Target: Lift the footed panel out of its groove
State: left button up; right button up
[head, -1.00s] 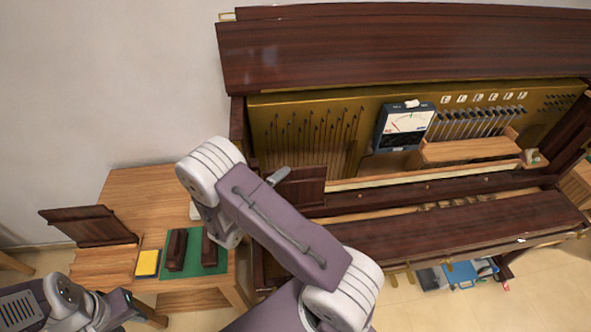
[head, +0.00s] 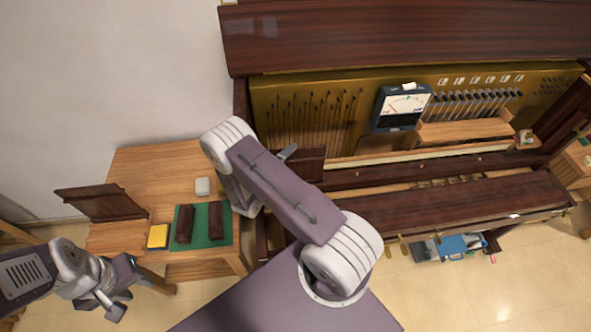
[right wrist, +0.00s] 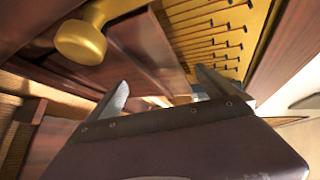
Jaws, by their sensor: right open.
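A small dark wooden panel (head: 305,162) stands upright inside the piano's left end. Another dark panel (head: 100,203) stands at the left side of the wooden table. I cannot make out feet or a groove on either. My right gripper (head: 287,152) is beside the panel in the piano, mostly hidden behind its arm. In the right wrist view, the right gripper (right wrist: 162,92) is open, its two fingers apart, with a dark wooden panel (right wrist: 145,50) beyond and between them. My left gripper (head: 118,305) is low at the left, away from the panels; its jaws are unclear.
A brass knob (right wrist: 80,42) is close to the right gripper. The table has a green mat (head: 215,240) with dark blocks, a yellow pad (head: 158,236) and a small white object (head: 203,187). A meter (head: 402,106) stands in the piano (head: 440,210). The raised lid (head: 400,40) overhangs.

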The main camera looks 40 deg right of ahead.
aim_at(294, 156)
jog(key=x, duration=0.2)
jog(key=shift+w+d, duration=0.1)
jog(key=shift+d, duration=0.15)
jog(key=shift+w+d+f, duration=0.1)
jog(key=shift+d+f, duration=0.05)
jog(key=shift+d, duration=0.05)
jog(key=shift+a, duration=0.2)
jog(key=c, duration=1.2)
pick_arm(q)
jog(key=shift+r, duration=0.45)
pick_arm(e)
grip_shut()
